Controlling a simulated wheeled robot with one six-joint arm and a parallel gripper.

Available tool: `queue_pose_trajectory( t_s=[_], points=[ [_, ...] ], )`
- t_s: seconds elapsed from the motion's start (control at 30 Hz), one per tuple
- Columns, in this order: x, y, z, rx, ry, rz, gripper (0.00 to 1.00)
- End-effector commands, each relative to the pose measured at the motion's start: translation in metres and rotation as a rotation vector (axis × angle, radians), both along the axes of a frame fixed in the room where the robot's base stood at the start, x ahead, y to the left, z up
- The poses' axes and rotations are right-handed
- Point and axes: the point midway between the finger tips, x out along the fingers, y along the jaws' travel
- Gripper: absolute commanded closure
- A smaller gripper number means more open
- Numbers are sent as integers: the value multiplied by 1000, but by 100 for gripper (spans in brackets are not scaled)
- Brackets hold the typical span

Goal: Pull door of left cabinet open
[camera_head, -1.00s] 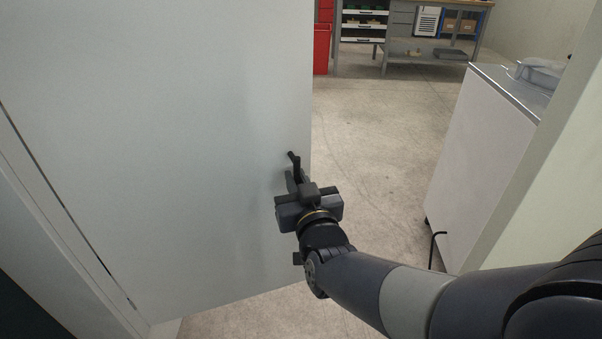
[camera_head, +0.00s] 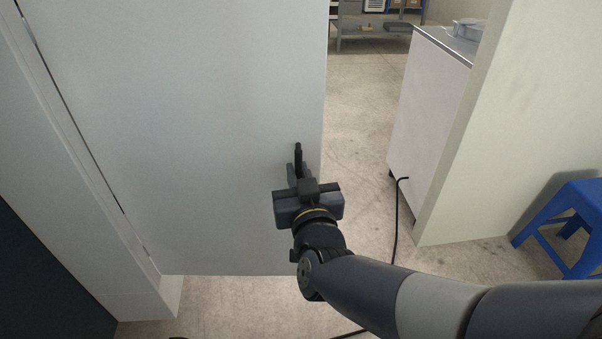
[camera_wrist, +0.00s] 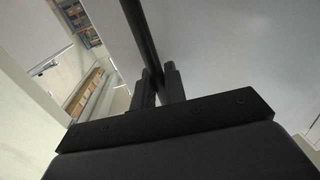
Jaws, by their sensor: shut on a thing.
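The cabinet door (camera_head: 200,120) is a large pale grey panel filling the left and middle of the head view. Its hinge side runs along the pale frame at the left, and its free edge is at the right. A dark bar handle (camera_head: 298,151) stands near that free edge. My gripper (camera_head: 299,176) is at the handle. In the wrist view the two fingers of my gripper (camera_wrist: 159,88) are shut on the handle bar (camera_wrist: 141,38). The gripper body hides the lower part of the handle. The door (camera_wrist: 230,50) also fills the right of the wrist view.
Past the door's free edge is bare concrete floor (camera_head: 355,130). A white cabinet (camera_head: 428,110) with a black cable (camera_head: 398,215) and a pale wall end (camera_head: 465,150) stand to the right. A blue stool (camera_head: 568,225) is at the far right. A workbench (camera_head: 375,22) is at the back.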

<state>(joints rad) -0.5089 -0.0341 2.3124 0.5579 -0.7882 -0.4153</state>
Motion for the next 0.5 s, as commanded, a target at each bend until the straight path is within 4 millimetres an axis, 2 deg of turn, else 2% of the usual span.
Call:
queue_pose_trajectory(
  t_s=[0.47,0.5],
  points=[
    [0,1,2,2,-5,2,100],
    [0,1,2,2,-5,2,86]
  ],
)
